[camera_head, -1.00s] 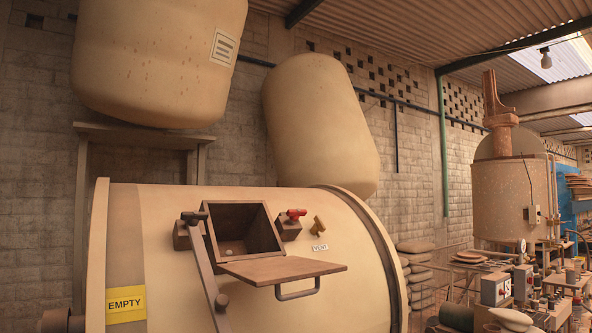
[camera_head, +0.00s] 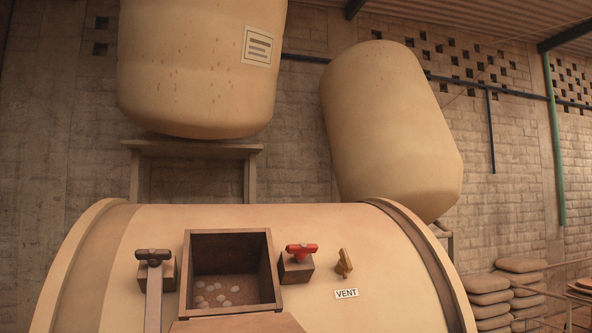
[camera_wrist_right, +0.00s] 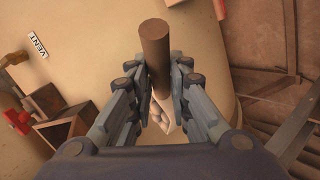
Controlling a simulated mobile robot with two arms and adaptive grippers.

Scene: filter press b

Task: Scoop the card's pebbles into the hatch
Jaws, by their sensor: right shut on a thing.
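The open hatch (camera_head: 228,252) is a square brown opening in the top of the cream drum. Several pale pebbles (camera_head: 215,292) lie on its floor. Its lid (camera_head: 240,324) is folded open toward me and cut by the lower edge. My right gripper (camera_wrist_right: 157,78) is shut on the round brown handle (camera_wrist_right: 154,42) of a scoop. The scoop's pale bowl (camera_wrist_right: 170,124) shows between the fingers, with pale pebbles (camera_wrist_right: 157,112) in it. My left gripper is out of view, and no card shows now.
The drum (camera_head: 385,290) carries a red-handled valve (camera_head: 300,250), a yellow-brown valve (camera_head: 344,262) by a VENT label (camera_head: 346,294), and a dark lever (camera_head: 153,258) left of the hatch. Two large tanks (camera_head: 200,70) (camera_head: 390,130) stand behind. Sacks (camera_head: 490,290) are stacked at right.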

